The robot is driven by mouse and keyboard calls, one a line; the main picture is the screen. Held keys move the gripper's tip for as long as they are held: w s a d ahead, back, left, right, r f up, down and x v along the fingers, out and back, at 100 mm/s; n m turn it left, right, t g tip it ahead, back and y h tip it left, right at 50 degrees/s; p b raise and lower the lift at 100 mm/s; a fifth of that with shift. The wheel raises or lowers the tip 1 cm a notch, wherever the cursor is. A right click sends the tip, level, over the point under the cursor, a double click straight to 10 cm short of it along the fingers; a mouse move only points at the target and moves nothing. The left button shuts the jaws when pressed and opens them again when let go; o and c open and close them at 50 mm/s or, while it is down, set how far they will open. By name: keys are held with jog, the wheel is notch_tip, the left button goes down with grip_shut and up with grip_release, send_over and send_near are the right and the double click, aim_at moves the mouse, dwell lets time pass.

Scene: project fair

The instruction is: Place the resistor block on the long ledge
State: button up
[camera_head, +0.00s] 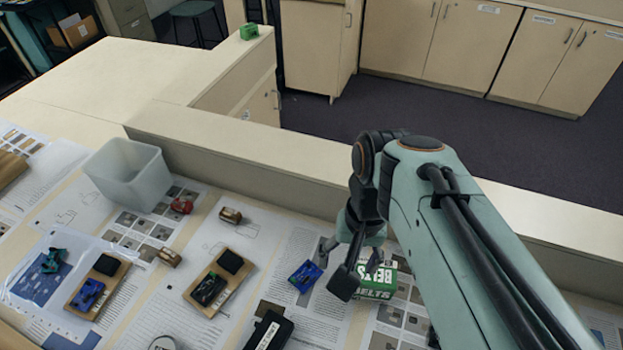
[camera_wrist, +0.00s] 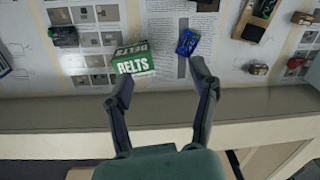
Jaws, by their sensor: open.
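The long ledge (camera_head: 330,178) is a raised pale strip along the table's back edge; it also crosses the wrist view (camera_wrist: 260,103). No label picks out the resistor block. Two small tan-brown blocks with dark ends, one farther back (camera_head: 230,215) and one nearer (camera_head: 168,257), could be resistors, but I cannot be sure. A blue block (camera_head: 305,276) lies on the papers, just beyond one fingertip in the wrist view (camera_wrist: 187,42). My gripper (camera_head: 350,266) is open and empty above the table beside the green BELTS box (camera_head: 376,280); its fingers are spread in the wrist view (camera_wrist: 163,78).
A translucent bin (camera_head: 128,176) stands at left, with a red block (camera_head: 182,206) beside it. A green block (camera_head: 249,31) sits on the far end of a side ledge. Boards with components and a black labelled block (camera_head: 268,331) lie in front. The long ledge's visible top looks clear.

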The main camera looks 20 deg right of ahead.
jog(key=o, duration=0.3)
jog(key=s+a+f+n, duration=0.1)
jog(key=s+a+n, duration=0.3)
jog(key=a+n, duration=0.2)
jog(key=shift+s+a+f+n, duration=0.25)
jog(key=shift+s+a+n, duration=0.15)
jog(key=shift+a, duration=0.05)
jog(key=shift+o, duration=1.4)
jog(key=shift+s+a+f+n+g, duration=0.1)
jog(key=shift+s+a+n+g, duration=0.1)
jog(key=shift+s+n+g, duration=0.1)
jog(key=shift+w, duration=0.1)
